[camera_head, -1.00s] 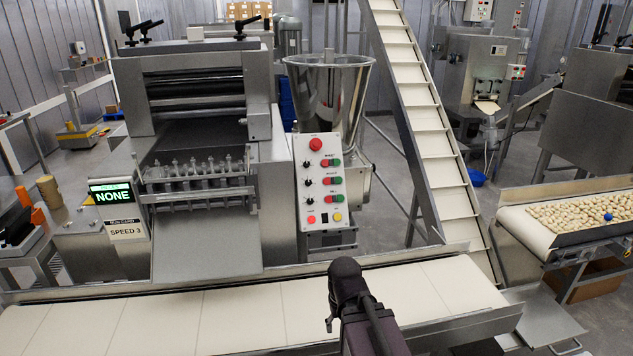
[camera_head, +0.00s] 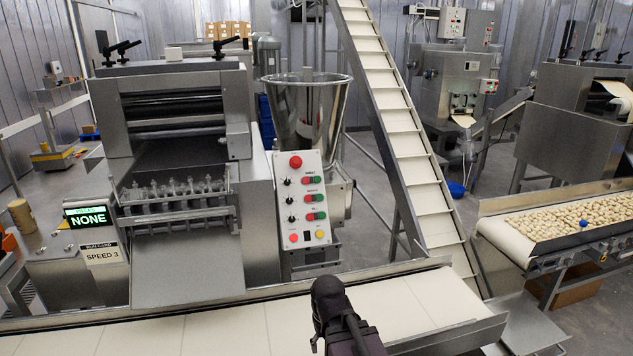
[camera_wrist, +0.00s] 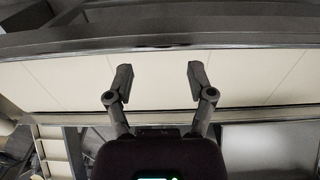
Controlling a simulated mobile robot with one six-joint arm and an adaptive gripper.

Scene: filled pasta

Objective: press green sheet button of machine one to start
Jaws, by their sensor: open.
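The machine's control panel (camera_head: 303,200) stands beside the sheet roller machine (camera_head: 178,110), facing me. The row labels are too small to read surely. My gripper shows in the wrist view (camera_wrist: 159,82) with its two fingers apart and nothing between them, over the pale belt. In the head view, my dark arm end is low in front of the panel, apart from it.
A pale conveyor belt (camera_head: 230,325) runs across the front, between me and the panel. A steel hopper (camera_head: 305,110) stands behind the panel, with an inclined conveyor (camera_head: 400,130) to its right. A pasta-covered belt (camera_head: 510,228) is at the right. The display (camera_head: 88,217) reads NONE.

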